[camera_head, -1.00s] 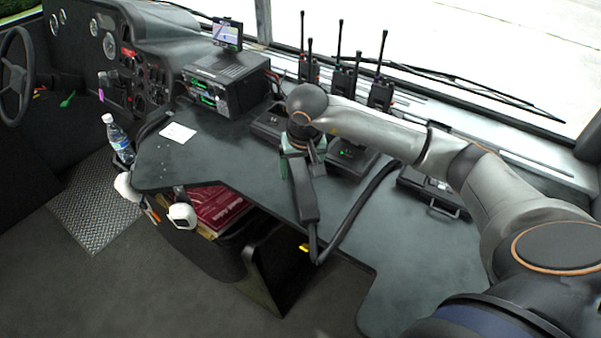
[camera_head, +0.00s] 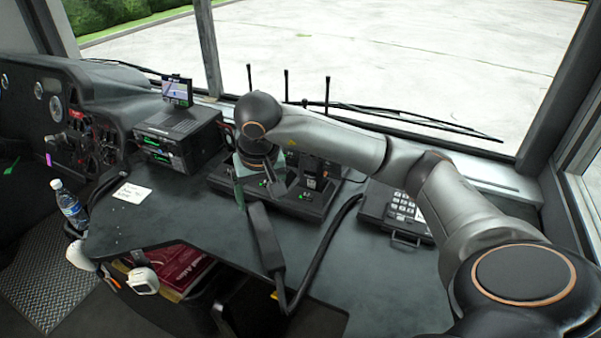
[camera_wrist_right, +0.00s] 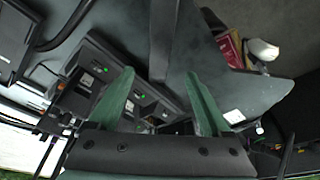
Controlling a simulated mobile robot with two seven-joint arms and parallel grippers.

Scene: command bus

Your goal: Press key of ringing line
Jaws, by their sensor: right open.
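A dark case with a keypad of light keys (camera_head: 402,206) lies on the right part of the desk, partly behind my right arm. Two dark desk units with small green lights (camera_head: 308,196) stand near the windscreen. They also show in the wrist view (camera_wrist_right: 94,69). I cannot tell which key belongs to a ringing line. My right gripper (camera_head: 246,178) has green fingers and is beside the desk units, partly hidden by its own wrist. In the wrist view the gripper (camera_wrist_right: 160,98) is open, with nothing held between its fingers. My left gripper is out of view.
A radio stack (camera_head: 180,138) with a small screen (camera_head: 177,90) stands left. A white note (camera_head: 132,193) and bottle (camera_head: 69,204) are farther left. The desk front is mostly clear.

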